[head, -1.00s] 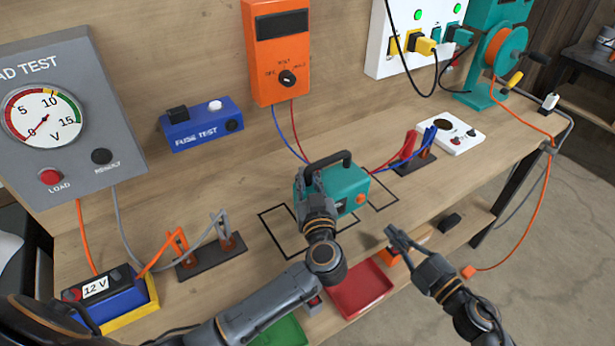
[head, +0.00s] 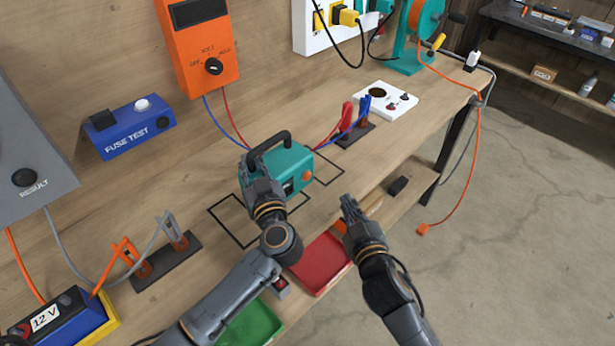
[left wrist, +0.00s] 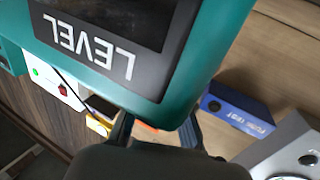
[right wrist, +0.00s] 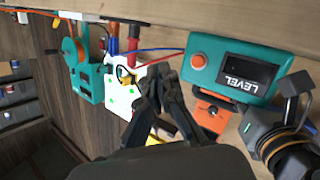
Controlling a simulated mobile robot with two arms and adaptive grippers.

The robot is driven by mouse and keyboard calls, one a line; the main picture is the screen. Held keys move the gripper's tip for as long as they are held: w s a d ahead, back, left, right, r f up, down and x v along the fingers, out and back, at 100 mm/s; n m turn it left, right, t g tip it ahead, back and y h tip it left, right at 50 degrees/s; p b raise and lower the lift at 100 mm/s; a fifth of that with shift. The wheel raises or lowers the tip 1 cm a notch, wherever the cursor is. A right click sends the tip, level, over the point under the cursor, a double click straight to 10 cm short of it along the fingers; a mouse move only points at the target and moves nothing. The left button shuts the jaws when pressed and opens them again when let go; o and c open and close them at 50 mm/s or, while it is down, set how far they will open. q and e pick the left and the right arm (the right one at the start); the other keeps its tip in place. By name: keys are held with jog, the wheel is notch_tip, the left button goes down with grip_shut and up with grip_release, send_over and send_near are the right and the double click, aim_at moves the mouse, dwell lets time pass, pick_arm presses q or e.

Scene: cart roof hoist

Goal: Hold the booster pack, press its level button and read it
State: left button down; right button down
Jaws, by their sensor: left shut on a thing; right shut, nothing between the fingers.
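The booster pack (head: 294,160) is a teal box with a dark carry handle, above the outlined part of the bench; whether it touches the wood is unclear. My left gripper (head: 252,172) is shut on its left end. The orange button (head: 307,175) faces my right gripper (head: 347,202), which is shut, empty and apart from the pack, in front and to its right. In the right wrist view, the button (right wrist: 198,61) sits beside a dark display window (right wrist: 250,69) marked LEVEL. No lit reading shows. The LEVEL face (left wrist: 95,48) fills much of the left wrist view, upside down.
Red and blue clamps (head: 357,115) stand behind the pack on a dark holder. A red tray (head: 320,262) and a green tray (head: 250,322) lie below the bench edge. The orange meter (head: 200,50) is on the wall. Floor to the right is open.

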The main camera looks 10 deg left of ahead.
aim_at(307, 176)
jog(key=shift+s+f+m, duration=0.3)
jog(key=shift+s+f, duration=0.05)
jog(key=shift+f, duration=0.05)
jog(key=shift+w+a, duration=0.85)
jog(key=shift+a, duration=0.3)
jog(key=shift+w+a, duration=0.9)
jog(key=shift+a, duration=0.3)
jog(key=shift+w+a, duration=0.85)
jog(key=shift+a, duration=0.3)
jog(key=shift+w+a, duration=0.1)
jog(key=shift+a, duration=0.05)
